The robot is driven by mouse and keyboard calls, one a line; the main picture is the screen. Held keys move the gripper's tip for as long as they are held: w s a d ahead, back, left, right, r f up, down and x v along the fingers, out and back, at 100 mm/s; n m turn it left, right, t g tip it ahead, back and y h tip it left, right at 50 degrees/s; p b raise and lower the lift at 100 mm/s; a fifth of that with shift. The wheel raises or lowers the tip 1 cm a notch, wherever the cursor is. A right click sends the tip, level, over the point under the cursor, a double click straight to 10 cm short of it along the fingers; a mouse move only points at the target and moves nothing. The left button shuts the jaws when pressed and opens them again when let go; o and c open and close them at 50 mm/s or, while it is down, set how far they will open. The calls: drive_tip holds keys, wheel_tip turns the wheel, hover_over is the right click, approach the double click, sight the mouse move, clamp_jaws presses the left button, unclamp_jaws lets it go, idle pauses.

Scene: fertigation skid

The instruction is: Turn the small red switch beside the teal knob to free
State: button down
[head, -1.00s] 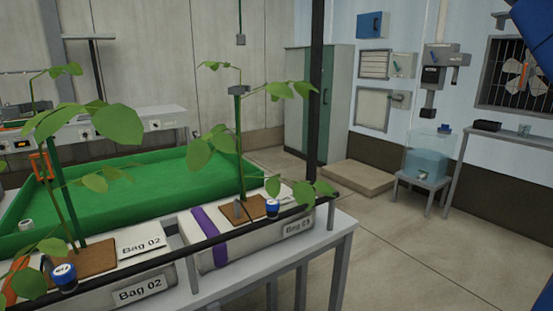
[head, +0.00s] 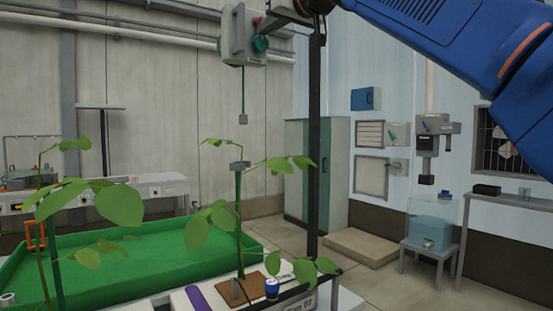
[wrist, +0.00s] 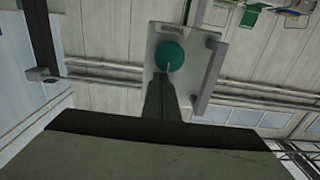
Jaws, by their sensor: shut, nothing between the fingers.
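A grey control box (head: 240,38) hangs high on a black post in the head view. The teal knob (head: 260,44) sits on its side facing right, with a small red spot (head: 258,20), likely the red switch, just above. In the wrist view the teal knob (wrist: 169,55) shows on the face of the box (wrist: 192,75). My gripper (wrist: 160,82) is shut and empty, its fingers pointing at the box and overlapping the area just below the knob; I cannot tell whether they touch. The red switch cannot be made out in the wrist view, and its setting is not readable.
The black post (head: 314,150) stands close to my arm. A cabinet (head: 315,170), wall boxes and a water tank (head: 432,220) stand farther back.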

drive_tip(key=shift+d, duration=0.1)
drive_tip(key=shift+w, duration=0.1)
idle(0.5)
drive_tip(key=v, duration=0.6)
drive_tip(key=shift+d+f, duration=0.2)
drive_tip(key=shift+f, duration=0.1)
idle(0.3)
drive_tip(key=shift+w+a+r, duration=0.1)
drive_tip(key=shift+w+a, duration=0.5)
drive_tip(key=shift+a, duration=0.35)
drive_tip(key=shift+w+a+r, duration=0.1)
drive_tip(key=shift+w+a, duration=0.55)
drive_tip(key=shift+a, duration=0.3)
drive_tip(key=shift+w+a+r, duration=0.1)
drive_tip(key=shift+w+a, duration=0.5)
drive_tip(key=shift+a, duration=0.3)
